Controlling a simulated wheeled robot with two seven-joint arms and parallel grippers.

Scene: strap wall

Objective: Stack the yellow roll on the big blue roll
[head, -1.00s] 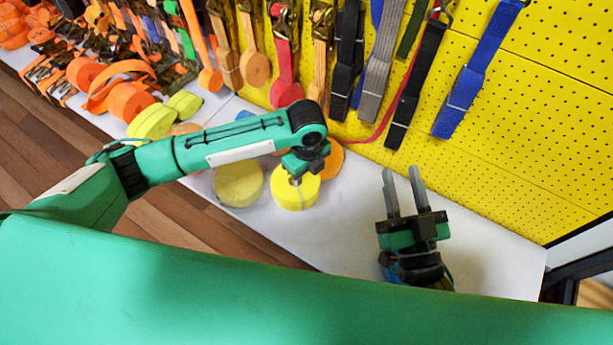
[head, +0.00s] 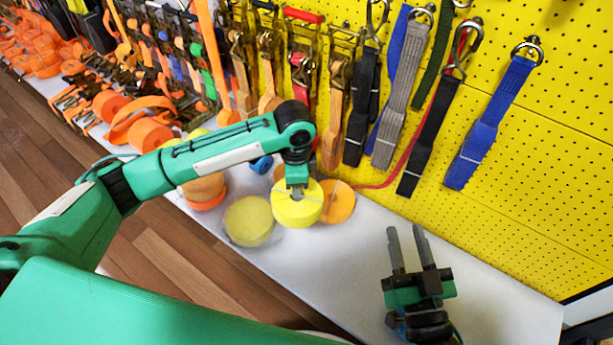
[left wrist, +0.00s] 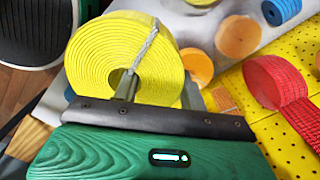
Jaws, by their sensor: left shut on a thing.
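My left gripper (head: 297,187) is shut on the bright yellow roll (head: 297,205), which hangs below it in the head view. The left wrist view shows the yellow roll (left wrist: 120,58) between the fingers, with a grey strand across its face. A blue roll (head: 261,165) shows partly behind my left arm in the head view. A blue roll (left wrist: 282,9) also shows at the top right of the left wrist view. I cannot tell whether it is the big one. My right gripper (head: 406,230) is open and empty over the table's right part.
A duller yellow roll (head: 248,221) stands left of the held roll. An orange roll (head: 339,202) lies to its right, and another orange roll (head: 204,190) is further left. Straps hang on the yellow pegboard (head: 560,150) behind. The white table (head: 350,255) is clear at front right.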

